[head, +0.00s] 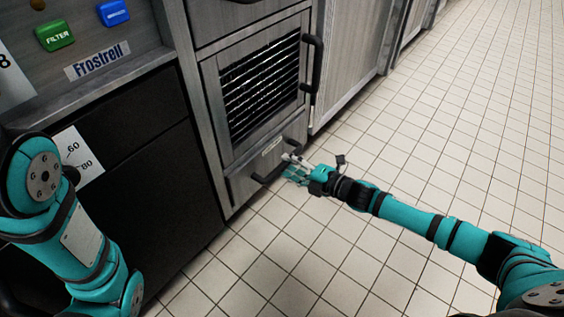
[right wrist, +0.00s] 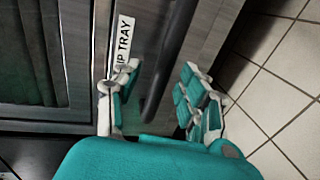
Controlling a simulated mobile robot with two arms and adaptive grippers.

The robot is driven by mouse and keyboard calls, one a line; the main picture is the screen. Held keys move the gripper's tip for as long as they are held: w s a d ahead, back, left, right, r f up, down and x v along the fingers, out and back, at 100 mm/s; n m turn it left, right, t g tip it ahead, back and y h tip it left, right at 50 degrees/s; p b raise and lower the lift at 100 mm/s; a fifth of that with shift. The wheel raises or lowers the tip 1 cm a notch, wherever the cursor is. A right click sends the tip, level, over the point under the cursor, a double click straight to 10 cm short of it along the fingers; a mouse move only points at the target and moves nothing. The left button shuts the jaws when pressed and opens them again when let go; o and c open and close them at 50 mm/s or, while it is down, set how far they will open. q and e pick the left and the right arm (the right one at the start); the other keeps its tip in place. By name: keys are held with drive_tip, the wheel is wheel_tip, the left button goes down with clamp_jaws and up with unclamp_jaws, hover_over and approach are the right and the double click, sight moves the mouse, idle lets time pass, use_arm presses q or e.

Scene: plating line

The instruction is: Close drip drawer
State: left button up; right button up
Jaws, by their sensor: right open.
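The drip drawer (head: 242,188) is the low grey metal front at the bottom of the cabinet, under the slatted panel. It has a small white label and a dark bar handle (head: 264,178). Its front looks near flush; I cannot tell whether a small gap is left. My right gripper (head: 294,171) is open at the drawer's front, by the right part of the handle. In the right wrist view, the dark handle (right wrist: 168,65) runs between the spread fingers (right wrist: 160,105), and the label reads "IP TRAY". Contact is unclear. My left gripper is out of view.
Above the drawer is a slatted door (head: 262,85) with a dark vertical handle (head: 313,65). A black cabinet front (head: 150,190) stands to the left, below a panel with a green FILTER button (head: 55,35) and a blue button (head: 113,12). The tiled floor (head: 440,130) is clear.

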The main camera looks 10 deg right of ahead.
drive_tip(key=v, duration=0.8)
drive_tip(key=shift+s, duration=0.1)
